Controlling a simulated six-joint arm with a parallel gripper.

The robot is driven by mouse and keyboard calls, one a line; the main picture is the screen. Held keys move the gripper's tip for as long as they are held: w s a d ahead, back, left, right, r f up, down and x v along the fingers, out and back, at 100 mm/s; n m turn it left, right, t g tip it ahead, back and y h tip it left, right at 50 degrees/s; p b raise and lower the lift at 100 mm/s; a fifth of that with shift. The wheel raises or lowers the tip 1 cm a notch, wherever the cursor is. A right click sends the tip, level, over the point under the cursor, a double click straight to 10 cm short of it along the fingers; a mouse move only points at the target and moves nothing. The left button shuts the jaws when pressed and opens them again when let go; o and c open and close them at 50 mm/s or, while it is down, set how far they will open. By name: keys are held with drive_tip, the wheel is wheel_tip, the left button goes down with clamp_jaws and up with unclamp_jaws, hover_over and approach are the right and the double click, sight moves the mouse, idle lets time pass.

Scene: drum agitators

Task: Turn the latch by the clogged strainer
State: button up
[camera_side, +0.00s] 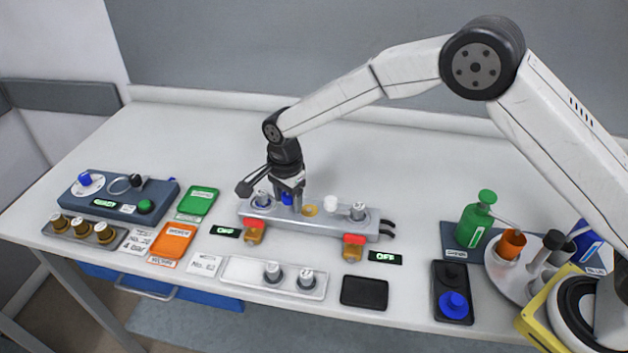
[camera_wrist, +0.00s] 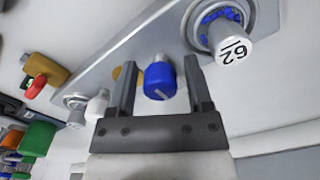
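A blue knob-like latch (camera_side: 287,199) stands on the grey bar-shaped block (camera_side: 285,222). In the wrist view the blue latch (camera_wrist: 158,80) has a white line on its end and sits between my fingers, with gaps on both sides. My gripper (camera_side: 289,193) is open around it, and its fingers also show in the wrist view (camera_wrist: 161,85). Beside the latch is a strainer (camera_wrist: 222,25) with a cap marked 62 and blue bits in its ring; it also shows in the side view (camera_side: 262,198). A white latch (camera_side: 331,203) stands by the other strainer (camera_side: 357,212), whose contents are unclear.
A yellow disc (camera_side: 310,211) lies between the latches. Two OFF labels (camera_side: 385,257) (camera_side: 225,231) flank red-and-yellow fittings (camera_side: 353,246). A white tray (camera_side: 240,272) with capped pieces lies in front. Green bottle (camera_side: 474,222) and orange cup (camera_side: 512,243) stand right. The table behind is clear.

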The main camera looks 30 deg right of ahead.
drive_tip(key=shift+r, duration=0.1)
drive_tip(key=shift+r, duration=2.95)
drive_tip(key=shift+d, duration=0.1)
drive_tip(key=shift+s+d+r+n, duration=0.2)
drive_tip(key=shift+d+n, duration=0.1)
drive_tip(key=shift+d, duration=0.2)
drive_tip(key=s+d+n+t, duration=0.2)
drive_tip(key=s+d+n, duration=1.2)
drive_tip(key=s+d, duration=0.5)
drive_tip(key=s, duration=0.4)
drive_tip(key=shift+r+t, duration=0.3)
drive_tip(key=shift+r, duration=0.1)
